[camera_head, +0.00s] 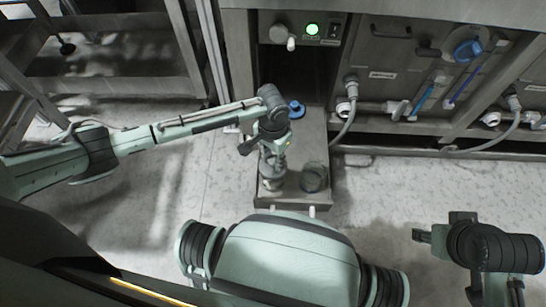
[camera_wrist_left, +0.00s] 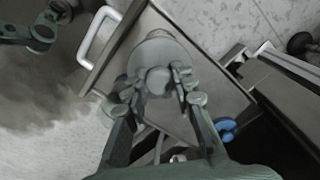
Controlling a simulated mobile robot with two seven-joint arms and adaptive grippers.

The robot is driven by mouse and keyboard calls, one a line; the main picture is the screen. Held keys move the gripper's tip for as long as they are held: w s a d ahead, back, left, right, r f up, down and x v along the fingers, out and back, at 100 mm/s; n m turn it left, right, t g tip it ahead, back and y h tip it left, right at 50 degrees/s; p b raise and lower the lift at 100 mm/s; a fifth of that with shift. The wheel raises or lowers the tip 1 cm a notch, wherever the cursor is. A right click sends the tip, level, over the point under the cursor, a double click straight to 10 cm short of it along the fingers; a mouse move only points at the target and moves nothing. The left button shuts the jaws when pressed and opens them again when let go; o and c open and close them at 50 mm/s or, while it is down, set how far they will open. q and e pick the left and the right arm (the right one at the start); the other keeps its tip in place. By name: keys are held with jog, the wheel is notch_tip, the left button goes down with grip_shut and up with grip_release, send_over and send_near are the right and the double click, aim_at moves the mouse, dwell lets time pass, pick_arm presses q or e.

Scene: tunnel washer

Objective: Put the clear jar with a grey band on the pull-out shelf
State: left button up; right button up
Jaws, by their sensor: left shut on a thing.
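The pull-out shelf (camera_head: 313,140) juts out from the washer, with its pale handle (camera_wrist_left: 97,36) at the front edge in the left wrist view. My left gripper (camera_head: 272,160) is above the shelf's front left part, shut on a round grey container (camera_head: 272,184). In the left wrist view my left gripper (camera_wrist_left: 157,92) has a finger on each side of the container (camera_wrist_left: 152,52). The fingers hide part of it, and I cannot make out a grey band. A clear jar (camera_head: 314,177) stands on the shelf, apart on the right. My right gripper (camera_head: 427,236) is over the floor, its jaws unclear.
A blue round thing (camera_head: 297,109) is at the shelf's rear. A green-lit control panel (camera_head: 312,29) is above. Hoses (camera_head: 345,126) hang along the washer front at right. A metal rack (camera_head: 120,50) stands at left. Floor left and right of the shelf is clear.

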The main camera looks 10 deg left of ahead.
pick_arm(q)
jog(key=shift+p, duration=0.55)
dwell(0.6)
jog(key=o, duration=1.1)
jog(key=shift+o, duration=0.5)
jog(key=o, duration=0.4)
